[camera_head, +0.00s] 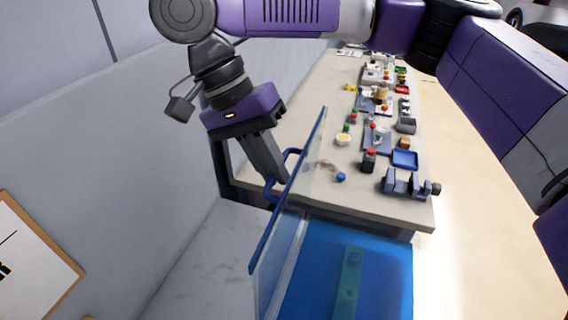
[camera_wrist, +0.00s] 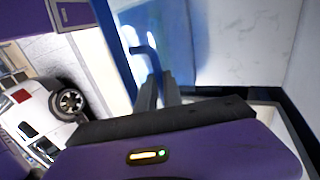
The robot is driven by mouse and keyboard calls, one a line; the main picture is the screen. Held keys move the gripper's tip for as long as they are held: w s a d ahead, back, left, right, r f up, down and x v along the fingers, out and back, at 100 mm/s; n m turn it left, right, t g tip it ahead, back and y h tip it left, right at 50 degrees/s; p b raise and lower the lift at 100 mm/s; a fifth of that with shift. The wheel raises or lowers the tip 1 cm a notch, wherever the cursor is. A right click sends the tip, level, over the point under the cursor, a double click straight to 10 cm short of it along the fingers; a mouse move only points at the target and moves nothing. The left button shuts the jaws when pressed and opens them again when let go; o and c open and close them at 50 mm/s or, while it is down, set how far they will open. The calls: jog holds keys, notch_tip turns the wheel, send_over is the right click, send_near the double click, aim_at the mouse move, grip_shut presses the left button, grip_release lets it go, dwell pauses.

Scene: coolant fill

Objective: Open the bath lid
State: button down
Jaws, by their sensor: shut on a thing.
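The bath lid (camera_head: 289,205) is a clear panel with a blue edge. It stands tilted up, nearly upright, at the left side of the blue bath (camera_head: 318,262). A blue handle (camera_head: 271,188) sticks out from the lid's left face. My gripper (camera_head: 272,180) reaches down from above on that side and is shut on the handle. In the wrist view the gripper fingers (camera_wrist: 158,88) close around the blue handle (camera_wrist: 148,55), with the lid edge (camera_wrist: 112,42) beside them. The exact finger contact is partly hidden.
A long bench (camera_head: 310,150) with several small parts and trays runs away behind the bath. A grey wall (camera_head: 110,160) stands close on the left, with a framed board (camera_head: 38,262) on it. A white vehicle-like object (camera_wrist: 45,112) shows in the wrist view.

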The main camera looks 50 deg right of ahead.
jog(key=shift+w+a+f, duration=0.1)
jog(key=shift+w+f, duration=0.1)
jog(key=shift+w, duration=0.05)
jog(key=c, duration=1.5)
grip_release()
jog(key=shift+r, duration=0.1)
jog(key=v, duration=0.7)
jog(key=shift+w+a+r+b, duration=0.1)
jog(key=shift+w+r+b, duration=0.15)
jog(key=shift+b, duration=0.1)
jog(key=shift+s, duration=0.1)
